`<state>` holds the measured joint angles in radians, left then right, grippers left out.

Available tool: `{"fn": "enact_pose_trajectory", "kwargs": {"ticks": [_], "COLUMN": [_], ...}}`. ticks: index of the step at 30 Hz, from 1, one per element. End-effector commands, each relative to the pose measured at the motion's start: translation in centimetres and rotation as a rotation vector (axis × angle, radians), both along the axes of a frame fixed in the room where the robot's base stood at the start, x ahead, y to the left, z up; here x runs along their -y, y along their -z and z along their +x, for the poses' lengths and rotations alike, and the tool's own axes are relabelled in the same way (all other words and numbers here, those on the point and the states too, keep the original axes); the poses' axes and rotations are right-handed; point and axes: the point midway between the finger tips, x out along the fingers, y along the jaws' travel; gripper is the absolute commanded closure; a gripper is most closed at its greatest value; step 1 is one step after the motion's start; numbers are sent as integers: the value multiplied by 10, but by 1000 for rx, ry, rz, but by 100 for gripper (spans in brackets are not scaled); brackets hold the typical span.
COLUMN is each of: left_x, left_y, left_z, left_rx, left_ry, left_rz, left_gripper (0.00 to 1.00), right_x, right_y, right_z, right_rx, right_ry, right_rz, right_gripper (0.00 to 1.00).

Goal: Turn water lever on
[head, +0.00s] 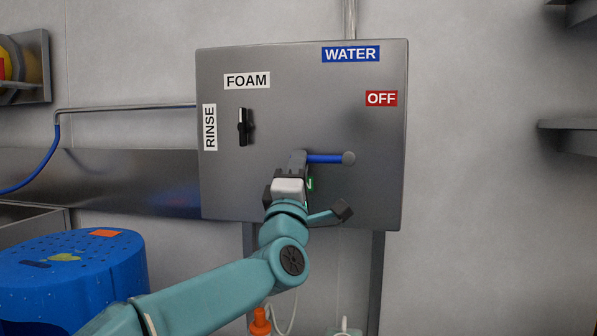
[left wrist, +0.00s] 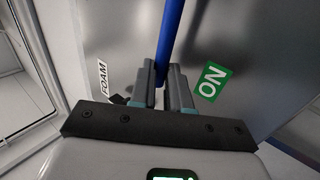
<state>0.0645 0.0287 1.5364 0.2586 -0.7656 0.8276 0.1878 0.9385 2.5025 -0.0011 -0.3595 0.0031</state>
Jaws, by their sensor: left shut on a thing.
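A grey metal panel (head: 300,110) bears a blue WATER label (head: 350,54), a red OFF label (head: 381,98) and a green ON label (head: 310,183) mostly hidden behind my gripper. The blue water lever (head: 324,158) lies about level, running left from a grey round hub (head: 348,158). My left gripper (head: 298,160) is shut on the lever's left end, just above the ON label. My right gripper is out of view.
A black selector knob (head: 244,127) sits by the FOAM (head: 247,80) and RINSE (head: 209,127) labels. A blue tub (head: 105,270) stands at lower left, an orange-tipped item (head: 260,322) below the panel. Shelves (head: 575,125) edge the right wall.

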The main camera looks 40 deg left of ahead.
Motion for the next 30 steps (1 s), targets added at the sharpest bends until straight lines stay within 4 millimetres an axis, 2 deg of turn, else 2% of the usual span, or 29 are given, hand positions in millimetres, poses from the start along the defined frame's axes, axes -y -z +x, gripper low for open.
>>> {"fn": "enact_pose_trajectory", "kwargs": {"ticks": [9,10,12,23,26,30], "left_x": [0,0,0,2,7,21], "left_y": [3,3,3,3,10,28], "left_z": [1,1,1,-2,-10,-32], "left_rx": [-2,-2,-2,0,0,-1], "left_ry": [3,3,3,2,3,3], "left_rz": [-6,-6,-6,-4,-5,-4], "left_gripper": [100,80,58,58,58,58], "right_x": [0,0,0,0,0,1], "right_y": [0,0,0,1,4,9], "right_z": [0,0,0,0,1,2], "right_rx": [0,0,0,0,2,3], "right_ry": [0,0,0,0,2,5], "right_rz": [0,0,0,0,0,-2], "right_gripper": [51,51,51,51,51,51]}}
